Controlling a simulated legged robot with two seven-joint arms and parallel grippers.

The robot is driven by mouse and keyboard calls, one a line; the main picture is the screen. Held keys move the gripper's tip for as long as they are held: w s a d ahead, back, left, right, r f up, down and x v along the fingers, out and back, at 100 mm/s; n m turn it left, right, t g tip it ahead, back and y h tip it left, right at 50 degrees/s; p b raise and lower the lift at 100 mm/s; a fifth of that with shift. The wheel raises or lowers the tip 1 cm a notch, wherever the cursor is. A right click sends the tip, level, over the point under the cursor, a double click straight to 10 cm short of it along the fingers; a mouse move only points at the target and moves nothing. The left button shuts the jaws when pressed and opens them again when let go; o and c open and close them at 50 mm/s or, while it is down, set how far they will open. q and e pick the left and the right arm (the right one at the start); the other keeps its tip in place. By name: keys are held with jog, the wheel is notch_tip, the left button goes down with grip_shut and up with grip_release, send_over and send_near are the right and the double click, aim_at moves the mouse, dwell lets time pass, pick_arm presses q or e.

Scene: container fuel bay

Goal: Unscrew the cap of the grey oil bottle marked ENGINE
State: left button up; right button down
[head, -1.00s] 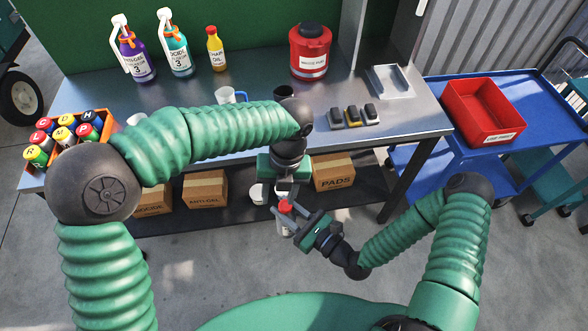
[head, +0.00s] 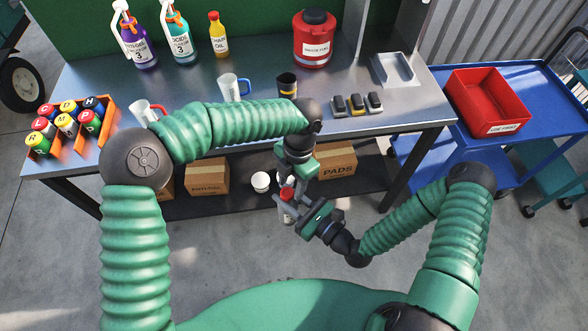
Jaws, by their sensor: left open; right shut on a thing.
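A small grey bottle (head: 283,214) with a red cap (head: 287,193) is held in the air in front of the bench. Its marking is too small and covered to read. My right gripper (head: 288,209) is shut on the bottle's body from the right. My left gripper (head: 287,183) points down from above, its open fingers at the red cap. Whether the fingers touch the cap I cannot tell.
The bench (head: 210,92) holds mugs, bottles, a red waste-fuel can (head: 314,42) and an orange crate (head: 108,128) of several coloured-cap bottles. Boxes and white cups (head: 261,182) are on the lower shelf. A blue cart (head: 545,105) with a red bin (head: 487,100) stands right.

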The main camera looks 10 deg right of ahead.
pick_arm(q)
jog(key=shift+s+a+f, duration=0.1)
jog(key=shift+f, duration=0.6)
jog(key=shift+c, duration=0.3)
grip_shut()
jog(key=shift+o, duration=1.2)
grip_release()
jog(key=shift+r, duration=0.1)
